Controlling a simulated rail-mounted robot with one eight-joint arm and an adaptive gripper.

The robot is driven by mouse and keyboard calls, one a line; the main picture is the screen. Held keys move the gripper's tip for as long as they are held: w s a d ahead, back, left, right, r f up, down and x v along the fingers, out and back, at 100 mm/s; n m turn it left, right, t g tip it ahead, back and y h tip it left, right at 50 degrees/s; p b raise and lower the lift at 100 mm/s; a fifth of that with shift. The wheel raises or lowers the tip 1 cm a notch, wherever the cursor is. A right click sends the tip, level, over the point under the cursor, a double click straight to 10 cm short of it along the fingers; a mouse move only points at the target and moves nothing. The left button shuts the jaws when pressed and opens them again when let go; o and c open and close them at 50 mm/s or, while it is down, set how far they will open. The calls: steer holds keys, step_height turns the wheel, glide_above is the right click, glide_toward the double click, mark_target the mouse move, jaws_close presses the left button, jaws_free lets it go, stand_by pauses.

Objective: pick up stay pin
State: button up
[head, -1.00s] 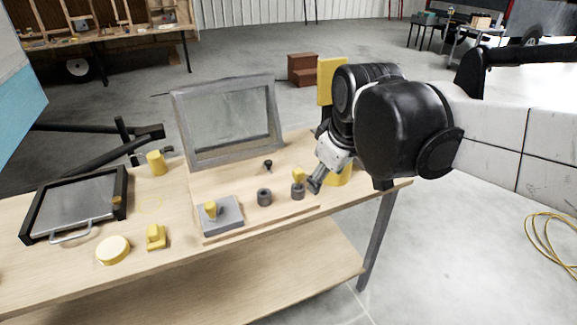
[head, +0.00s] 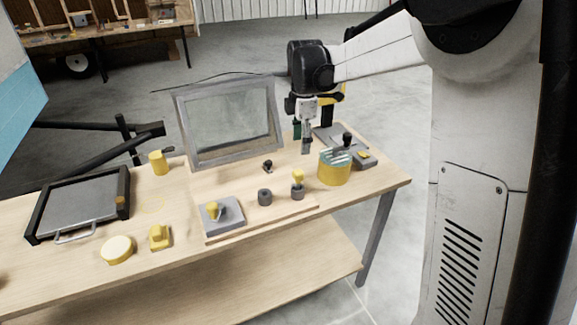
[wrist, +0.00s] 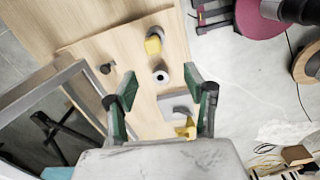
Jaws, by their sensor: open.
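Several small parts on the table could be the stay pin, and I cannot tell which. A yellow-headed pin (head: 298,177) stands in a grey socket; in the wrist view its yellow head (wrist: 153,43) shows near the top. A small black knobbed part (head: 267,165) lies by the window frame; it also shows in the wrist view (wrist: 105,68). A yellow piece (head: 212,208) sits on a grey plate (head: 230,212). My gripper (head: 306,147) points down above the table, behind the yellow-headed pin. In the wrist view its green-padded fingers (wrist: 160,80) are apart and empty.
A grey ring (head: 265,197) stands between the plate and the yellow-headed pin. The framed window (head: 178,128) stands upright at the back. A yellow tub (head: 335,170) and a grey device (head: 363,162) stand at right. A black-framed tray (head: 75,200) and yellow parts lie at left.

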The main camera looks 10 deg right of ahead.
mark_target(298, 171)
steer(key=shift+n+g, duration=0.3)
steer(key=shift+n, duration=0.5)
steer(key=f, duration=0.5)
steer(key=w+f+p, duration=0.1)
steer(key=f, duration=0.4)
steer(key=w+f, duration=0.1)
steer(key=f, duration=0.5)
steer(key=shift+w, duration=0.15)
steer(key=shift+r, duration=0.1)
jaws_close()
